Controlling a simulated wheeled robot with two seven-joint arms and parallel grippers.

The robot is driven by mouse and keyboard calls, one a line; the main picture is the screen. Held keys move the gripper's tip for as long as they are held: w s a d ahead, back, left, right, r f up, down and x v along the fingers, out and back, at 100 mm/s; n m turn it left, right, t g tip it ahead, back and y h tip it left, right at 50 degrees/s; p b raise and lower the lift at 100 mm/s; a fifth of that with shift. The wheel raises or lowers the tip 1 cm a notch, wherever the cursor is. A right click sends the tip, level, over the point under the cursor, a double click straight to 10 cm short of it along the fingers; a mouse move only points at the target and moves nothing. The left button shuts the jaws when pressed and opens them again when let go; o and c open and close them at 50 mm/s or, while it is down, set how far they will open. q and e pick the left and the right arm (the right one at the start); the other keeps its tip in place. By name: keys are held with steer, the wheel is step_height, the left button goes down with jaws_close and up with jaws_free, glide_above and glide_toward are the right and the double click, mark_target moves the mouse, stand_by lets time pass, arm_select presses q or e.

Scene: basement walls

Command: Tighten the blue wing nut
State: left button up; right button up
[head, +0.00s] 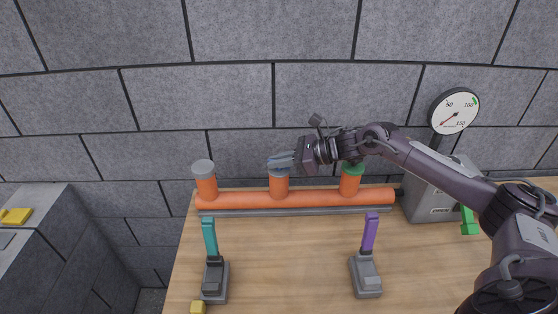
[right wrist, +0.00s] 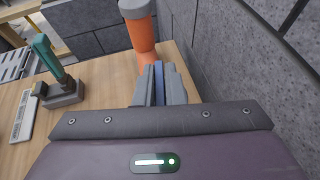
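The blue wing nut (right wrist: 159,80) shows as a narrow blue strip between the two grey fingers of my right gripper (right wrist: 160,88) in the right wrist view. The fingers appear closed on its two sides. In the head view my right gripper (head: 281,160) reaches in from the right, level, over the middle orange pipe stub (head: 279,187). A bluish cap (head: 279,173) shows just under the fingers; most of the nut is hidden by them. My left gripper is in neither view.
The orange pipe (head: 240,201) runs along the wall, with a grey-capped stub (head: 205,182) left and a green-capped stub (head: 350,182) right. Teal (head: 209,238) and purple (head: 370,232) levers stand in front. A pressure gauge (head: 455,111) is at right. Bare table lies between the levers.

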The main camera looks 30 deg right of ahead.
jaws_close()
steer(key=shift+f, duration=0.1)
